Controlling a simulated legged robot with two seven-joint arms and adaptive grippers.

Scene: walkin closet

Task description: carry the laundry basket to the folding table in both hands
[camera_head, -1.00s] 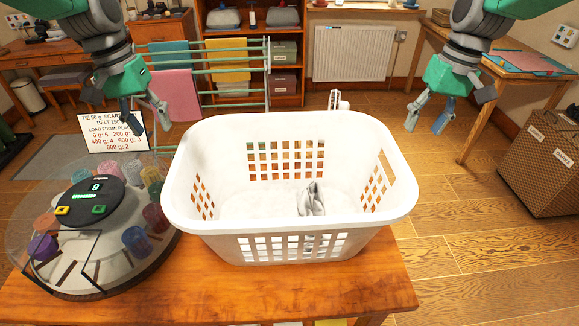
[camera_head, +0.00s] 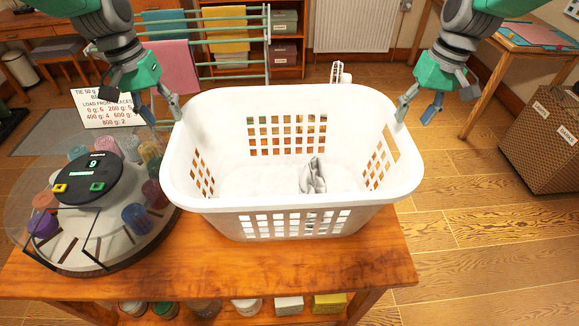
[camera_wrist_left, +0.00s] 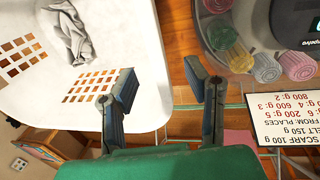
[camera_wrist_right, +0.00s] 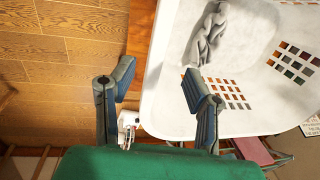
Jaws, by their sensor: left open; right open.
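The white laundry basket (camera_head: 290,208) stands upright on a wooden table (camera_head: 220,268), with a crumpled grey cloth (camera_head: 313,177) inside. My left gripper (camera_head: 158,112) is open at the basket's left rim, toward its far corner. In the left wrist view, the basket rim (camera_wrist_left: 158,100) runs between the spread fingers (camera_wrist_left: 165,92). My right gripper (camera_head: 417,108) is open at the right rim, also toward the far corner. In the right wrist view, the rim (camera_wrist_right: 150,105) lies between the fingers (camera_wrist_right: 158,92). Whether any finger touches the basket cannot be told.
A round dispenser with coloured cups (camera_head: 90,215) stands close left of the basket, with a text sign (camera_head: 105,107) behind. A drying rack (camera_head: 235,50) is beyond.

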